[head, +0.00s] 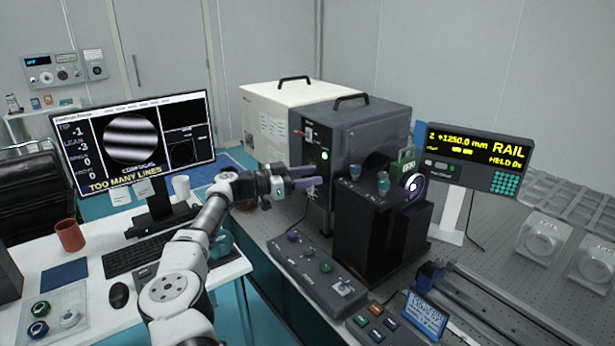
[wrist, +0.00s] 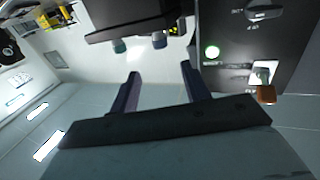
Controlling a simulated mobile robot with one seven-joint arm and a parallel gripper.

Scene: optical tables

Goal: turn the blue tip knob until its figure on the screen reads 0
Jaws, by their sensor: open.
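The screen (head: 133,144) at the left reads TIP -1 and LEAN -3, with slanted bands in a round picture and "TOO MANY LINES" below. A blue-grey knob (head: 355,171), which looks like the blue tip knob, stands on top of the black instrument (head: 372,215). A teal knob (head: 383,182) stands to its right. My gripper (head: 316,178) is open and empty, pointing right, left of the knobs and apart from them. In the wrist view the blue-grey knob (wrist: 159,40) lies beyond and between my open fingertips (wrist: 160,72); the teal knob (wrist: 119,45) is left of it.
A dark grey box (head: 350,135) with a green light stands behind my gripper. A control box (head: 315,268) with several knobs lies in front on the optical table. The RAIL display (head: 472,158) stands at the right. A desk with a keyboard (head: 150,252) and mug (head: 70,236) is at left.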

